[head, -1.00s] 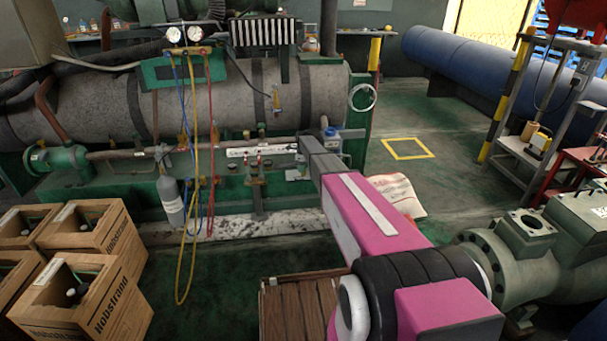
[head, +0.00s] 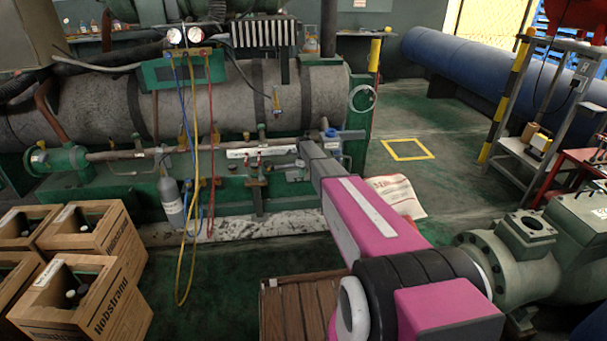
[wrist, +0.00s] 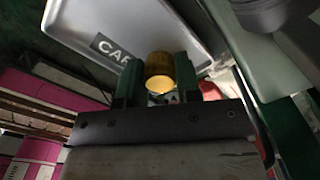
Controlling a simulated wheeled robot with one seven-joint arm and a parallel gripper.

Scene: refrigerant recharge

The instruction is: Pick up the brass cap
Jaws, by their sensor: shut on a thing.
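The brass cap (wrist: 158,72) is a short, ribbed gold cylinder in the wrist view. It sits between the two green fingers of my gripper (wrist: 157,80), which is shut on it. Behind the cap is a pale grey tray (wrist: 97,17) with a dark label whose visible letters begin "CAP". I cannot tell whether the cap touches the tray. In the head view, my pink and grey arm reaches toward the green machine frame, and the cap cannot be made out there.
A green flanged pump (head: 510,255) is at right. Floor around the yellow square (head: 408,149) is clear.

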